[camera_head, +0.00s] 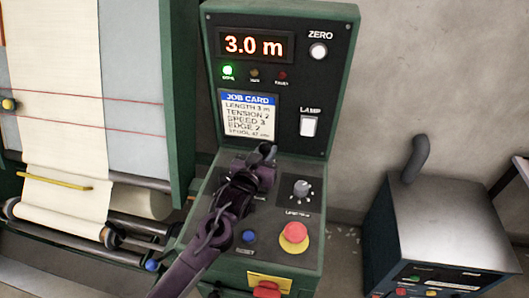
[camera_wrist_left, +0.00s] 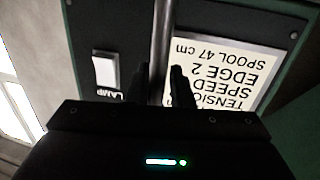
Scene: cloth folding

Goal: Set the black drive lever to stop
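The green control console (camera_head: 212,120) stands in the middle of the head view. My left gripper (camera_head: 262,158) reaches over its sloping panel from below, and the arm hides much of the panel's left half. In the left wrist view, a dark grey rod (camera_wrist_left: 163,40), which looks like the drive lever, runs between the two fingers (camera_wrist_left: 162,85). The fingers sit close against it on both sides. In the head view, only a dark rounded end (camera_head: 268,150) shows by the gripper; the lever's base and position labels are hidden. My right gripper is not in view.
The display (camera_head: 254,46) reads 3.0 m, and a green lamp (camera_head: 228,71) is lit. A job card (camera_head: 249,115), lamp switch (camera_head: 308,125), grey knob (camera_head: 301,189), red stop button (camera_head: 294,233) and blue reset button (camera_head: 248,236) are nearby.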

